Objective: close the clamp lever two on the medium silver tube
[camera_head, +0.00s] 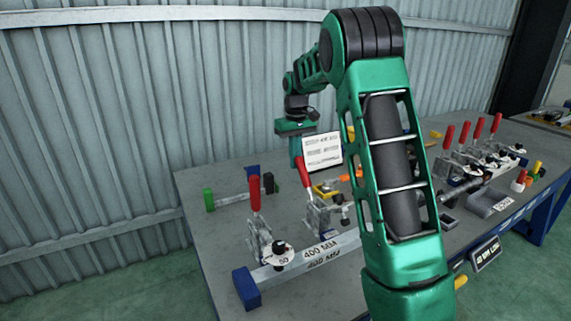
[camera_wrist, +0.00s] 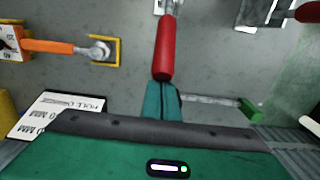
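A silver tube marked 400 MM (camera_head: 345,240) lies at the near left of the table with a blue end block. One toggle clamp, with a red lever (camera_head: 255,194) standing upright, is at its left end. A second clamp, with a red lever (camera_head: 303,173) leaning up and left, stands behind the tube. My gripper (camera_head: 295,146) is above this second lever. In the wrist view, a red lever (camera_wrist: 164,48) ends right at the teal fingertips of my gripper (camera_wrist: 162,86). The fingers look together, with no lever between them; contact is unclear. My arm hides the tube's right end.
Several red-levered clamps (camera_head: 477,130) stand at the right, near a grey tray (camera_head: 490,202). A white sign (camera_head: 322,150) stands behind the second clamp. A bar with a green end (camera_head: 209,199) lies at the back left. An orange-handled tool (camera_wrist: 52,46) lies nearby. The back-left tabletop is mostly clear.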

